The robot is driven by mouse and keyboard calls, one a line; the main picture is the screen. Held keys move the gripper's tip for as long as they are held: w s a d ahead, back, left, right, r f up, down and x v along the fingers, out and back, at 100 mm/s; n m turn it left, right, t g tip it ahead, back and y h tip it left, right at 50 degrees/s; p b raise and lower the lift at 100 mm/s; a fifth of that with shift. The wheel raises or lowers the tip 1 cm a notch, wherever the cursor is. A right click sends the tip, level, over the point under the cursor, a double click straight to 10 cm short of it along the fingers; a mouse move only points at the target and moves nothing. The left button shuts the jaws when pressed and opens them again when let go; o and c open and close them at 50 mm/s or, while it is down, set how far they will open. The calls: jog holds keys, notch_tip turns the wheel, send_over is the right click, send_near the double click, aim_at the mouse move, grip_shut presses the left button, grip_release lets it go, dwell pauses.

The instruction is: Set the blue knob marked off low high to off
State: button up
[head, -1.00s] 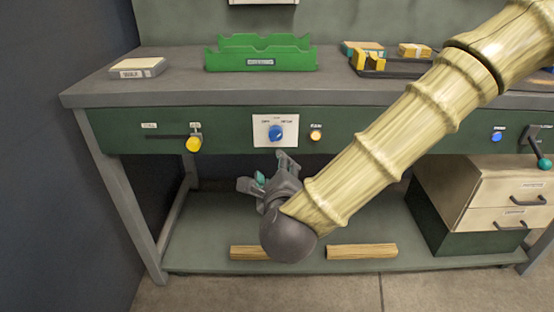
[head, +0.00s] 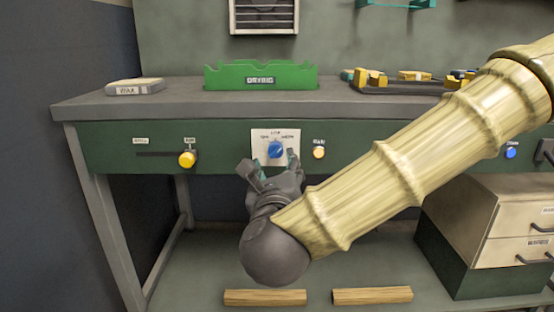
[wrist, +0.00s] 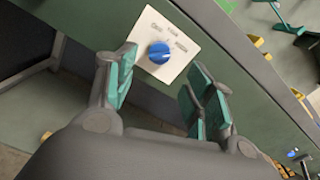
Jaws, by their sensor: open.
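The blue knob (head: 276,150) sits on a white label plate (head: 290,137) on the green front panel of the bench. In the wrist view the knob (wrist: 159,53) shows between and beyond my fingertips, with small marks above it on the plate. The lettering is too small to read surely. My gripper (head: 270,168) is open, just below and in front of the knob. In the wrist view my gripper (wrist: 162,78) has its teal pads spread on either side, apart from the knob, with nothing between them.
A yellow knob (head: 187,159) on a slot is left of the plate, and an amber button (head: 319,152) is close to its right. A green drying rack (head: 262,76) and a wax block (head: 135,87) stand on the bench top (head: 190,105). Wood pieces (head: 265,297) lie on the lower shelf.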

aim_at(276, 153)
jog(key=w+b, duration=0.2)
jog(key=w, duration=0.6)
jog(key=shift+b, duration=0.3)
